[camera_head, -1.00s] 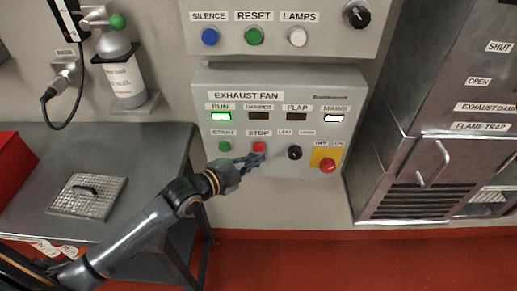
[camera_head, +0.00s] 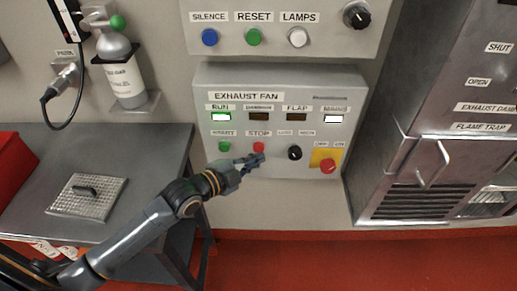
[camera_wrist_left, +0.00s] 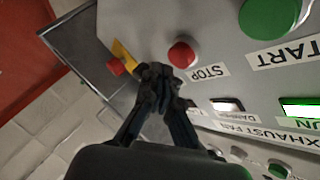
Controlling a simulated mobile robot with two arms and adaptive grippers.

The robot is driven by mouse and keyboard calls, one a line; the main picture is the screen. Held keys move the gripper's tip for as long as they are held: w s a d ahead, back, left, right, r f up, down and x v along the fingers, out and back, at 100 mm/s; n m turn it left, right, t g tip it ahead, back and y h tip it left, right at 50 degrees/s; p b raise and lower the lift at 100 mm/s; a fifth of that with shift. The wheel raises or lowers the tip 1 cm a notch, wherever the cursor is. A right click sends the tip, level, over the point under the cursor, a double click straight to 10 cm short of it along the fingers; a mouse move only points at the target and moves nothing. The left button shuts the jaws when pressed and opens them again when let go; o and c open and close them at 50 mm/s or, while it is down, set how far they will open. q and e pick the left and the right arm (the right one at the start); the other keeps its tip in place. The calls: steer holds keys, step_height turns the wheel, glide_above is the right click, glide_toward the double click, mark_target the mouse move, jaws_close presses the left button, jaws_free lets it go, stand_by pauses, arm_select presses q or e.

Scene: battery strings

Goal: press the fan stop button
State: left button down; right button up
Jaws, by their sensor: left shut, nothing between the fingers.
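The red fan stop button (camera_head: 258,147) sits under the STOP label on the exhaust fan panel (camera_head: 225,84). It also shows in the left wrist view (camera_wrist_left: 182,55), just beyond and to the right of the fingertips. My left gripper (camera_head: 257,158) is shut and empty, its tips just below the button in the head view. In the left wrist view the gripper (camera_wrist_left: 155,80) tips look close to the button, with a small gap in the picture; contact cannot be told. The RUN lamp (camera_head: 221,117) glows green. My right gripper does not show.
The green start button (camera_head: 224,146) is left of stop. A black knob (camera_head: 295,152) and a red button on a yellow plate (camera_head: 327,166) lie to the right. The alarm panel (camera_head: 330,42) is above. A steel table (camera_head: 150,150) stands at left, a steel cabinet (camera_head: 410,110) at right.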

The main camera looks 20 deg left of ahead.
arm_select(q)
steer(key=shift+w, duration=0.15)
steer(key=shift+w+a, duration=0.15)
steer(key=shift+w, duration=0.15)
steer(key=shift+w+a, duration=0.2)
steer(key=shift+w, duration=0.45)
stand_by(1.0)
stand_by(0.3)
steer(key=shift+s+d+p, duration=0.15)
steer(key=shift+s+p, duration=0.1)
steer(key=shift+s, duration=0.3)
steer(key=shift+s+d+p, duration=0.15)
steer(key=shift+s+p, duration=0.1)
steer(key=shift+s, duration=0.25)
steer(key=s+p, duration=0.1)
steer(key=s+d+p, duration=0.1)
steer(key=s, duration=0.3)
steer(key=shift+d+p, duration=0.25)
steer(key=shift+p, duration=0.15)
